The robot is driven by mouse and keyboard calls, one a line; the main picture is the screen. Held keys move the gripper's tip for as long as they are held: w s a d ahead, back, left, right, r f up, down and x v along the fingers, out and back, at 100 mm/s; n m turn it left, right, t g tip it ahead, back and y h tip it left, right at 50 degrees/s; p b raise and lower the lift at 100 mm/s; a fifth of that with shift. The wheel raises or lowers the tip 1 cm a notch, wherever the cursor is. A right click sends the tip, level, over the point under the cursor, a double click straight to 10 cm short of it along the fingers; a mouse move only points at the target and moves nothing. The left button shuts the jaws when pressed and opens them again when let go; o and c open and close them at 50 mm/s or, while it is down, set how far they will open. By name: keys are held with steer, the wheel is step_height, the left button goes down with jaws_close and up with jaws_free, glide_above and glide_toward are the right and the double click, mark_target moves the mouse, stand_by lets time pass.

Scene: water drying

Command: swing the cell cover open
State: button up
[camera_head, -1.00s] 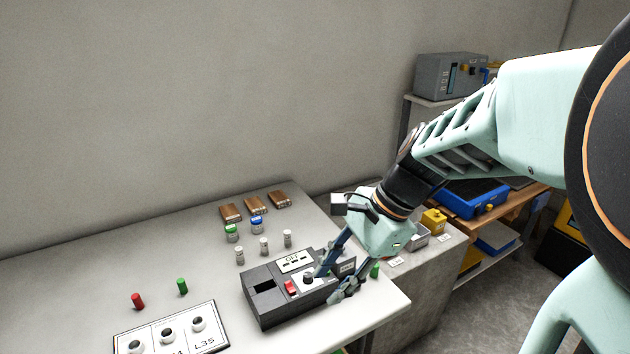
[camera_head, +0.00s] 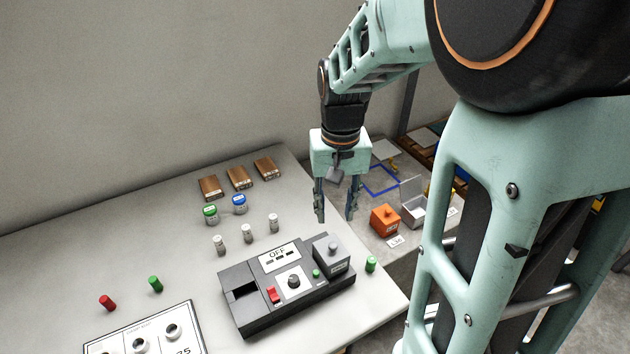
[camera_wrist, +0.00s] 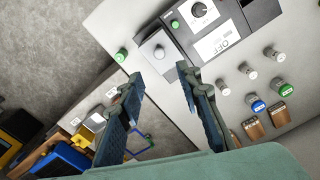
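The dark grey instrument (camera_head: 245,318) lies on the table, with a red switch, a black knob and a display reading OFF. The cell cover (camera_head: 332,255), a lighter grey block with a small round knob on top, sits down on its right end and looks shut. It also shows in the wrist view (camera_wrist: 158,48), just beyond my fingertips. My gripper (camera_head: 336,216) points down with its fingers apart and empty, above and behind the cover, not touching it. In the wrist view its fingers (camera_wrist: 160,74) are spread wide.
A green plug (camera_head: 371,264) stands right of the instrument near the table edge. Several small vials (camera_head: 246,232) stand behind it. An orange box (camera_head: 385,220) and a clear-lidded box (camera_head: 413,212) are on the lower bench at right. A white holder board (camera_head: 140,335) lies at left.

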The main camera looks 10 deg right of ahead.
mark_target(333, 245)
step_height(333, 245, down, 11)
steer(key=shift+s+r+b, duration=0.1)
steer(key=shift+r+b, duration=0.05)
steer(key=shift+b, duration=0.25)
jaws_close()
stand_by(0.4)
